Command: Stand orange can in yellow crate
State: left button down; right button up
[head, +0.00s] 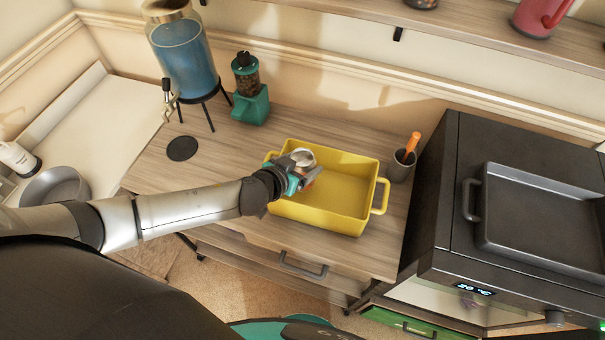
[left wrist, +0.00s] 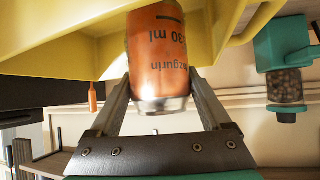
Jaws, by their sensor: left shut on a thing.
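My left gripper (head: 303,172) is at the left part of the yellow crate (head: 365,158), with its jaws shut on the orange can (left wrist: 158,45). The can looks roughly upright, within the crate's outline. The left wrist view looks upside down and shows the can between the two fingers (left wrist: 160,100), with the crate's yellow wall (left wrist: 60,35) behind. I cannot tell whether the can touches the crate floor. My right gripper is not in view.
A teal grinder (head: 250,100) and a blue drink dispenser (head: 185,55) stand behind the crate to the left. A grey cup with an orange-handled tool (head: 400,165) stands close to its right. A black oven (head: 480,140) is farther right. A black disc (head: 182,148) lies left.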

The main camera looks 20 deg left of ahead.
pick_arm(q)
jog(key=shift+f+b, duration=0.7)
jog(key=shift+f, duration=1.15)
jog(key=shift+f, duration=0.1)
grip_release()
jog(key=shift+s, duration=0.15)
jog(key=p+v, duration=0.1)
jog(key=v, duration=1.1)
jog(key=shift+p, duration=0.3)
jog(key=shift+w, duration=0.2)
